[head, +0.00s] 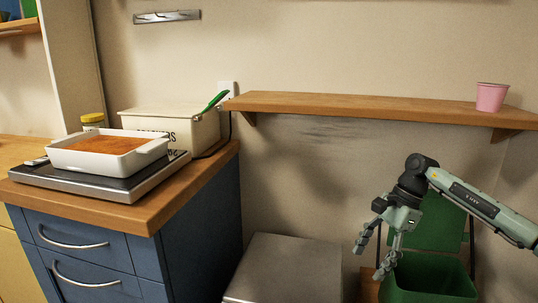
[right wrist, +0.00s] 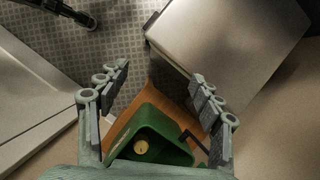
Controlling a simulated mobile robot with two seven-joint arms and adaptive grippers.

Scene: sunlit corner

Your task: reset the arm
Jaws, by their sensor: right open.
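My right arm comes in from the right in the head view. Its gripper (head: 374,262) hangs with fingers pointing down, in front of a green bin. In the right wrist view the two fingers of the right gripper (right wrist: 163,85) are spread wide with nothing between them. My left gripper is not in the head view.
The green bin (head: 430,275) has its lid raised; a small yellowish round thing (right wrist: 141,147) lies inside. A grey metal box (head: 285,268) stands left of it. A wooden shelf (head: 360,106) holds a pink cup (head: 491,97).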

